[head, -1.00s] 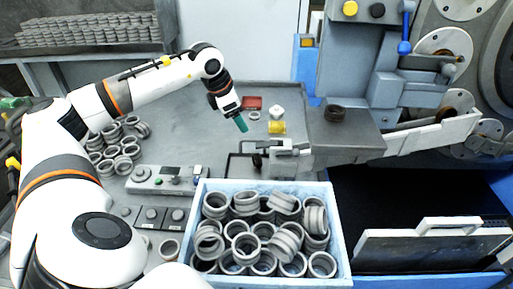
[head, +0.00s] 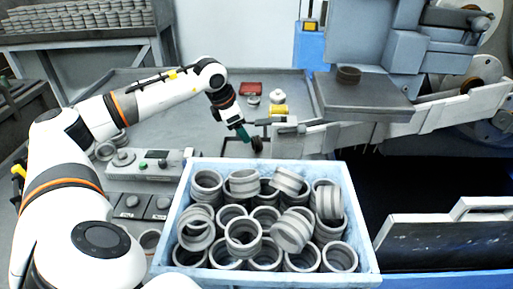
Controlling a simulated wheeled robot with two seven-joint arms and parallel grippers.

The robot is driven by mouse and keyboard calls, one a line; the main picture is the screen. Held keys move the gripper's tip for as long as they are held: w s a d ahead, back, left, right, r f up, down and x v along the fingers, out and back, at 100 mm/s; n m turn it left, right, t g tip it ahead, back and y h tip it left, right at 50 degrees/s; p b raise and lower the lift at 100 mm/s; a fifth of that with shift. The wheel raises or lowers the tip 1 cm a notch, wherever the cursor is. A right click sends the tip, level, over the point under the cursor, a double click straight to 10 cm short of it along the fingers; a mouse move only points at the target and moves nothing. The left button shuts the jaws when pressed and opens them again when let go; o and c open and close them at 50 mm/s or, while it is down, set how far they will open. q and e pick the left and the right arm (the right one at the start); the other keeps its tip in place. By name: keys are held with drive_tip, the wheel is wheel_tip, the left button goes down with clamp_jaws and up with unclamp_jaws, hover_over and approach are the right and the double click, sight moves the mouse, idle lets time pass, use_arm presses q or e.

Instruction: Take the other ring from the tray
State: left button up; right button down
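My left gripper (head: 243,134), with teal fingertips, points down at the small dark-framed tray (head: 228,148) behind the blue crate. A small dark ring (head: 257,144) is at the tray's right side, just right of and below the fingertips. I cannot tell whether they touch it or how far apart the fingers are. Another dark ring (head: 348,74) lies on the grey machine ledge (head: 365,97) at the right. My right gripper is not in view.
A light-blue crate (head: 170,240) full of grey rings stands in front. A control box (head: 150,166) is left of it. The grinder stands at the right.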

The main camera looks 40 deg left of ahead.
use_arm(q)
approach(252, 151)
drive_tip(key=shift+w+d+f, duration=0.2)
drive_tip(key=shift+w+f, duration=0.25)
drive_tip(key=shift+w, duration=0.35)
drive_tip(key=x, duration=0.4)
drive_tip(key=shift+w+b, duration=0.3)
drive_tip(key=shift+b, duration=0.1)
drive_tip(key=shift+w+f, duration=0.1)
drive_tip(key=shift+f, duration=0.25)
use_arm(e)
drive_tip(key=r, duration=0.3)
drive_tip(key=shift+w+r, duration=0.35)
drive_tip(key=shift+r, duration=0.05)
use_arm(q)
drive_tip(key=c, duration=1.1)
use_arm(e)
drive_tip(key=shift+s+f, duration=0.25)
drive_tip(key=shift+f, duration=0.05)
